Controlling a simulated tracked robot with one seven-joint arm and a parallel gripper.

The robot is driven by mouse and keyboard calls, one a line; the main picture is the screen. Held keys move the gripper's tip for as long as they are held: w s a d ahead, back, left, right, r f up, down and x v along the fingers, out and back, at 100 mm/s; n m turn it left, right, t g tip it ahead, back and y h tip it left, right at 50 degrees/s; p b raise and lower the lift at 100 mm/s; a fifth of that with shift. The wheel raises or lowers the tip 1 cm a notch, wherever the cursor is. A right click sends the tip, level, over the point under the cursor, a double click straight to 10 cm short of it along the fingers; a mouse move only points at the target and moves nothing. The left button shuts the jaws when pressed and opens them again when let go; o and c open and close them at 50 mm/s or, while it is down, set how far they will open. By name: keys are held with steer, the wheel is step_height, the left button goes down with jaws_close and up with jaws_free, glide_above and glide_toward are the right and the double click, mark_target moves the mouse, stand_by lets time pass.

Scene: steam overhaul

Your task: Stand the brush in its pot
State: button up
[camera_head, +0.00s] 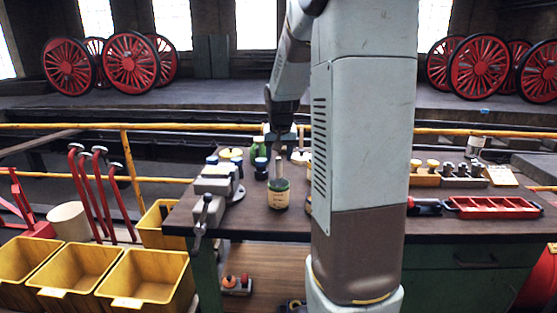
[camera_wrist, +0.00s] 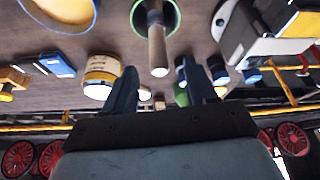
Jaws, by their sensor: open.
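The pot (camera_head: 279,197) is a dark green jar with a cream label, upright on the bench in the head view. The brush (camera_head: 279,166) shows as a pale wooden handle rising out of its mouth, nearly upright; the bristles are hidden inside. In the wrist view the green-rimmed pot (camera_wrist: 174,22) is at the top and the brush handle (camera_wrist: 157,48) points down the picture. My gripper (camera_wrist: 159,70) is open and empty, its two dark fingers on either side of the handle's end and apart from it. In the head view it is above the brush, partly hard to make out.
A grey vise (camera_head: 215,185) stands left of the pot. Several jars and tins (camera_head: 231,154) stand behind it. A red tray (camera_head: 494,207) lies on the right of the workbench (camera_head: 450,226). Yellow bins (camera_head: 150,275) stand on the left, below bench height. The bench's front edge is near the pot.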

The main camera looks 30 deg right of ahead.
steer(key=v, duration=1.1)
steer(key=shift+s, duration=0.1)
stand_by(0.5)
steer(key=s+a+n+y, duration=0.1)
steer(key=s+a+n, duration=0.1)
steer(key=s+a, duration=0.6)
steer(key=s+a+f+n+t, duration=0.1)
steer(key=s+a+n, duration=0.1)
steer(key=s+a, duration=0.7)
steer(key=s, duration=0.7)
steer(key=shift+f+n+t+y, duration=0.2)
steer(key=shift+n+t+y, duration=0.1)
steer(key=shift+n+y, duration=0.1)
steer(key=shift+s, duration=0.15)
